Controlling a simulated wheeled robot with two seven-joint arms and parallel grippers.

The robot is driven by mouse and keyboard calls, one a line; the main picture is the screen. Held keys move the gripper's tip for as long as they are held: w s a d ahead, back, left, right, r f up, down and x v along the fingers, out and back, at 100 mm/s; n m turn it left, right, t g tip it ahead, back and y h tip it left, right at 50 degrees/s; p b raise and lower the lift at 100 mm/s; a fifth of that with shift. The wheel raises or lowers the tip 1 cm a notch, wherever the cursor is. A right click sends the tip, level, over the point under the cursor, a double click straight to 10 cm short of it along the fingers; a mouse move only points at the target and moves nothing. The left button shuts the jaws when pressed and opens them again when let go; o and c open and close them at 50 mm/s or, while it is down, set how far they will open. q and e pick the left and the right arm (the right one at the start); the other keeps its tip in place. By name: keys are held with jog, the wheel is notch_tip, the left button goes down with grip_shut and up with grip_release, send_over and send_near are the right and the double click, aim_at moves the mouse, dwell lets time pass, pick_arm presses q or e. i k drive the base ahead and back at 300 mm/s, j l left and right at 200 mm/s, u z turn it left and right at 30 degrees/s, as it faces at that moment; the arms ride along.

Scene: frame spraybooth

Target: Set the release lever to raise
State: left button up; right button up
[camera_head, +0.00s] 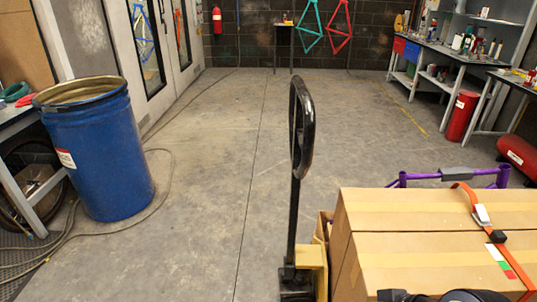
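A pallet jack's black loop handle (303,128) stands upright near the middle of the head view, on a dark shaft (293,225) that runs down to a yellow base (312,262). The loop is seen nearly edge-on. The release lever is too thin or too dark against the loop to make out, and its setting cannot be read. Neither of my grippers can be made out. Dark rounded parts at the bottom right edge, in front of the cartons, look like my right arm.
Large cartons (400,215) with an orange strap (470,200) and a purple frame (448,174) stand right of the handle. A blue drum (108,160) and a hose (160,195) are on the left. The concrete floor between drum and handle is clear. Workbenches (455,50) line the right.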

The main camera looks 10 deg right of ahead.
aim_at(300, 132)
jog(key=i+j+z, duration=0.2)
jog(key=z, duration=0.25)
jog(key=i+j+z, duration=0.3)
jog(key=z, duration=0.15)
